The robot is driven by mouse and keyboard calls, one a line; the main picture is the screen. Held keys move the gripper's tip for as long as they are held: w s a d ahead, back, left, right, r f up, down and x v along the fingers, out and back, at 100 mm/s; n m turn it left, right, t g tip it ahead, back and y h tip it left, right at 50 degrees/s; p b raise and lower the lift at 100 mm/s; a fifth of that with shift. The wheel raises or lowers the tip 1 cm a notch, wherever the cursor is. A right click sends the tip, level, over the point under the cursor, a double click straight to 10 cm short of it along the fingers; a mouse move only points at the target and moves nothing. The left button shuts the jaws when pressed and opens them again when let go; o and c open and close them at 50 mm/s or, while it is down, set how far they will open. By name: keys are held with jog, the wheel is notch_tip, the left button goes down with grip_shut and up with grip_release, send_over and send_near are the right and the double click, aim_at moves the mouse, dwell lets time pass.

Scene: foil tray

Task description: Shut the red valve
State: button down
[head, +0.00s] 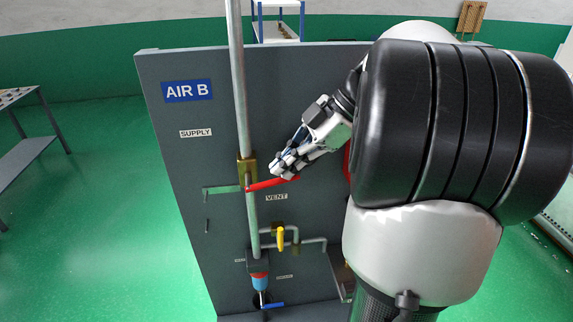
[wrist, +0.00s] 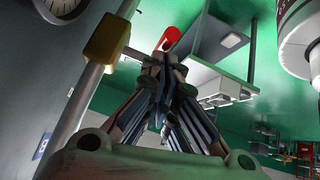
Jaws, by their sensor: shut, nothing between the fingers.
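The red valve lever (head: 270,184) reaches right from a brass valve body (head: 247,168) on the vertical grey pipe. It lies nearly level, across the pipe. My gripper (head: 279,172) is shut and empty, its fingertips just above the lever's outer half in the head view. I cannot tell whether they touch it. In the wrist view my gripper (wrist: 165,64) has its fingers together just below the red lever (wrist: 169,38), covering part of it. The brass body (wrist: 105,38) stands to their left.
The grey panel carries an AIR B sign (head: 187,91). A yellow lever (head: 281,237) and a blue lever (head: 272,305) are lower down. A gauge (wrist: 60,8) shows in the wrist view. My arm hides the panel's right side.

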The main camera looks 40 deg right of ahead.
notch_tip(320, 180, up, 10)
dwell(0.6)
dwell(0.4)
